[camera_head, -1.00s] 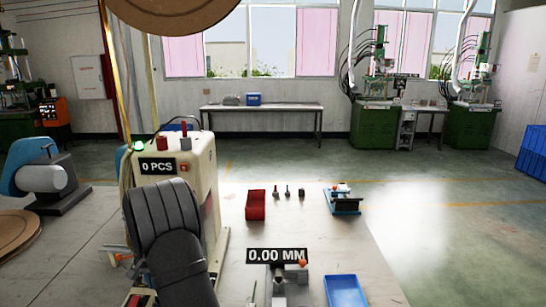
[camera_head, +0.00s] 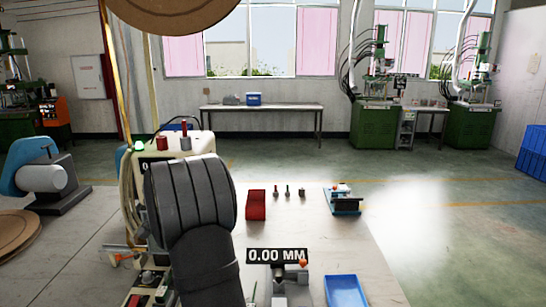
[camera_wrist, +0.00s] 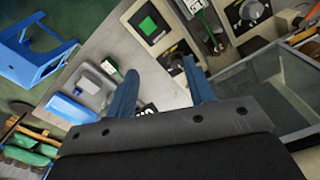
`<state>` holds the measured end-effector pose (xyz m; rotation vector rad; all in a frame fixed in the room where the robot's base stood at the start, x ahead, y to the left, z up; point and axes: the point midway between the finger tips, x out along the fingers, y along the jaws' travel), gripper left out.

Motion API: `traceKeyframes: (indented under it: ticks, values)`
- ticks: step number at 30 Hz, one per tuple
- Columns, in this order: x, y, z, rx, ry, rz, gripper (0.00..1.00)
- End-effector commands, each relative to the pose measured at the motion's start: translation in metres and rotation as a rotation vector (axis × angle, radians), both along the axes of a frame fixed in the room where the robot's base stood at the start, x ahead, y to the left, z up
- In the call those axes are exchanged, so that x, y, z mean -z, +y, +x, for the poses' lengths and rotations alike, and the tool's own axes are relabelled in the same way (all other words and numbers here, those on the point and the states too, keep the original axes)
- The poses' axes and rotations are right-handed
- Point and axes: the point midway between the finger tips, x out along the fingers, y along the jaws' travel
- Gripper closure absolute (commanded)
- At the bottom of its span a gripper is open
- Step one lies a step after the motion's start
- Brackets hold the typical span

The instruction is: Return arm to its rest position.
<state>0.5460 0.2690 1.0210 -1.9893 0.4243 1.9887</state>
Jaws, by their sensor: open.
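My gripper (camera_wrist: 162,88) shows in the wrist view with its two blue fingers spread apart. It is open, and nothing is held between the fingers. In the head view my dark grey arm rises in front of the cream machine (camera_head: 200,142) and hides much of its front, including most of its counter display. The gripper itself is hidden in the head view.
A red bin (camera_head: 256,205), several small dark parts (camera_head: 288,191) and a blue fixture (camera_head: 343,200) stand on the bench (camera_head: 330,240). A blue tray (camera_head: 345,291) and a gauge reading 0.00 MM (camera_head: 277,256) are nearer. A blue stool (camera_wrist: 35,55) shows in the wrist view.

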Motion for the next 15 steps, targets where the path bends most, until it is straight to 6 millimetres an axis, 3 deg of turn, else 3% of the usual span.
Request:
traceKeyframes:
  ticks: [15]
  values:
    - [0.02, -0.1, 0.03, -0.037, 0.001, -0.001, 0.51]
